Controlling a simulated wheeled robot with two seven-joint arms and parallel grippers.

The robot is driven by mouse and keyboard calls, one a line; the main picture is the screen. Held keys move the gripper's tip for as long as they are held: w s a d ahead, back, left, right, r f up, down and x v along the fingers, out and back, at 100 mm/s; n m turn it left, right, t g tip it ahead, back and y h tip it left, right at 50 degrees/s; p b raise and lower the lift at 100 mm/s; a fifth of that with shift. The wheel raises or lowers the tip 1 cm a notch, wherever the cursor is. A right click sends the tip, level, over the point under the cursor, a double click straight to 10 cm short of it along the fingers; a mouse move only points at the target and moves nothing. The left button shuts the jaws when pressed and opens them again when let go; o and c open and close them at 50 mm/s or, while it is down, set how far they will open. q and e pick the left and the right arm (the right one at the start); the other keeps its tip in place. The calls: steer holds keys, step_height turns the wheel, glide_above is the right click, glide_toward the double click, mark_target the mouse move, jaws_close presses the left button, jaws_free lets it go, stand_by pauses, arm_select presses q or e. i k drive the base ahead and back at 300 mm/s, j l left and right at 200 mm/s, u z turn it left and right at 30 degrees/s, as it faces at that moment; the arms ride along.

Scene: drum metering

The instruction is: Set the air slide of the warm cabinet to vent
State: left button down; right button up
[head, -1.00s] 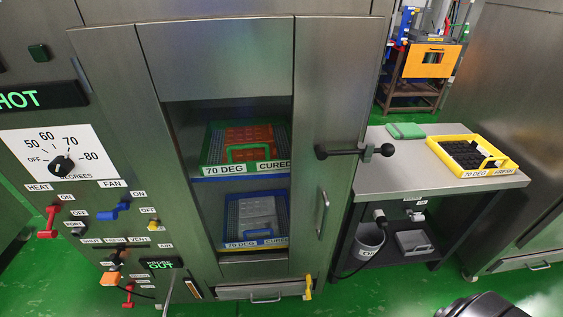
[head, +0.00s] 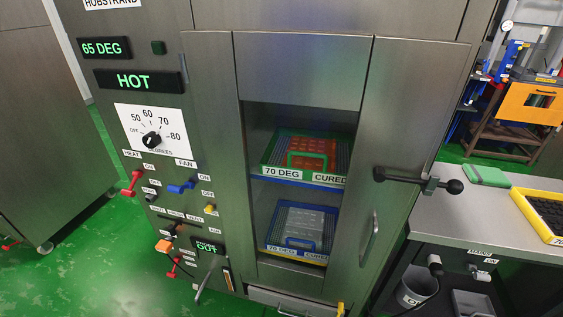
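The warm cabinet (head: 215,140) stands in the middle of the head view, with its control panel on the left side of its front. A row of small labels low on the panel seems to read SHUT, FRESH (head: 176,215) and VENT (head: 194,219). A small dark knob (head: 171,229), which looks like the air slide, sits just below this row, nearer the left and middle labels than the right one. It is too small to tell its exact setting. Neither of my grippers is in view.
The panel also has a dial (head: 151,140), a red lever (head: 131,184), a blue lever (head: 181,187), an orange piece (head: 163,246) and a grey lever (head: 207,280). A black-knobbed door handle (head: 415,179) sticks out at right. Green floor (head: 85,255) is clear at left.

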mark_target(171, 228)
steer(key=j+z, duration=0.5)
steer(key=j, duration=0.8)
steer(key=k, duration=0.05)
